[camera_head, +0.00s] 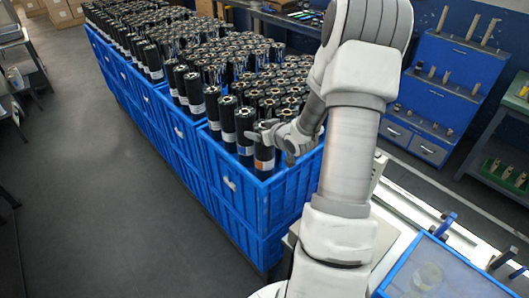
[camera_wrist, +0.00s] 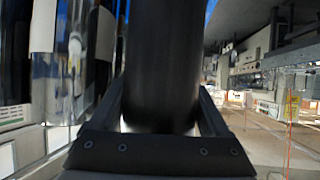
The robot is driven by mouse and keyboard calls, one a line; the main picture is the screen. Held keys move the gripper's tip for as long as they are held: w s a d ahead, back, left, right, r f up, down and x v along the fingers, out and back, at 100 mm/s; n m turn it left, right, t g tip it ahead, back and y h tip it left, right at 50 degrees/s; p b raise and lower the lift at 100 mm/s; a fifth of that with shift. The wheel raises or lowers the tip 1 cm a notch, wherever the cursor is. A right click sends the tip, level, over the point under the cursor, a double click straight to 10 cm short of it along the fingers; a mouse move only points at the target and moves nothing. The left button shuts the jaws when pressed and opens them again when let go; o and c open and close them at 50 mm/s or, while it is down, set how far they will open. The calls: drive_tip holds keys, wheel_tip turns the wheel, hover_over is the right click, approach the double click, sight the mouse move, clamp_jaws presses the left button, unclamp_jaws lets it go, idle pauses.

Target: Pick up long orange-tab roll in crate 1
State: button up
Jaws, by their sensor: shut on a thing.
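The orange-tab roll (camera_head: 264,156) is a long black cylinder with an orange and white label. It stands upright at the near corner of the nearest blue crate (camera_head: 285,199), its lower end hidden by the crate wall. My gripper (camera_head: 270,134) is at the upper part of this roll, shut on it. In the wrist view, the black roll (camera_wrist: 163,65) fills the space between the two fingers of my gripper (camera_wrist: 165,110). The head view does not show clearly whether the roll is raised above its neighbours.
Several black rolls with white labels (camera_head: 228,122) stand packed beside it. More full blue crates (camera_head: 178,124) run back in a row. Grey floor (camera_head: 100,200) is open at left. A blue-framed tray (camera_head: 440,270) and a blue rack (camera_head: 440,85) are at right.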

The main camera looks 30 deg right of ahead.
clamp_jaws()
drive_tip(key=shift+r, duration=0.1)
